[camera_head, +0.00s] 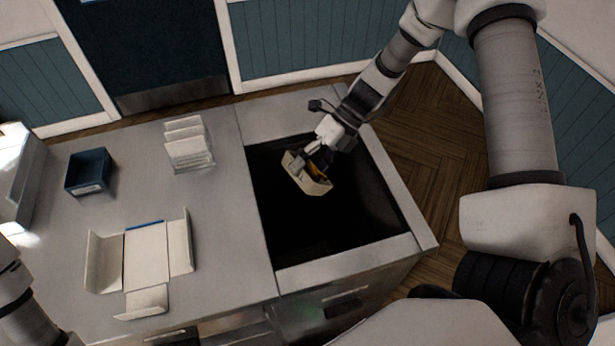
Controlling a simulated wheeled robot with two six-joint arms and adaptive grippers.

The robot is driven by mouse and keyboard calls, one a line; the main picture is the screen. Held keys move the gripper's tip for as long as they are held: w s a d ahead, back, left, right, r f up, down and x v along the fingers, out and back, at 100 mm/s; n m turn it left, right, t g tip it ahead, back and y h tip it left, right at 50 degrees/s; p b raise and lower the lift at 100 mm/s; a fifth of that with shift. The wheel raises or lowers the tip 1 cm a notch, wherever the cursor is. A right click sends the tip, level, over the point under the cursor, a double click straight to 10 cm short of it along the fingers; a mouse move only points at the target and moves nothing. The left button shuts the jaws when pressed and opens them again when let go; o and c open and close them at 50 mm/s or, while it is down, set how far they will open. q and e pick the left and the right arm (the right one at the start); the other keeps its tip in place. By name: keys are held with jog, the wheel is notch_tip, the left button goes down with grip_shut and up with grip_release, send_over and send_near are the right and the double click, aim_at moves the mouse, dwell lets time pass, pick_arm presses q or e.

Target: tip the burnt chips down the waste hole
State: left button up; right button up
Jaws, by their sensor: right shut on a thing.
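My right gripper (318,158) is shut on a small pale chip carton (307,178) and holds it over the dark waste hole (330,215). The carton is tilted, and some yellowish-brown chips (319,170) show at its opening; how many are inside I cannot tell. The hole is a large black rectangular opening with a grey metal rim (345,262). My left arm shows only as a link at the lower left edge; its gripper is out of the frame.
On the grey counter (225,235) left of the hole lie an unfolded white box (146,255), a small dark blue tray (90,171) and a stack of white cartons (188,145). A metal unit (22,180) stands at the far left. Wooden floor lies to the right.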

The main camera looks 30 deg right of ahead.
jog(key=y+b, duration=0.3)
jog(key=d+f+y+b, duration=0.1)
jog(key=y+b, duration=0.2)
jog(key=d+y+b, duration=0.1)
jog(key=y+b, duration=0.1)
jog(key=b, duration=0.2)
jog(key=shift+d+f+g+y, duration=0.25)
jog(key=shift+f+g+y, duration=0.05)
jog(key=shift+y, duration=0.1)
jog(key=shift+w+d+r+y+b, duration=0.1)
jog(key=shift+d+r+y+b, duration=0.15)
jog(key=shift+y+b, duration=0.15)
jog(key=shift+a, duration=0.1)
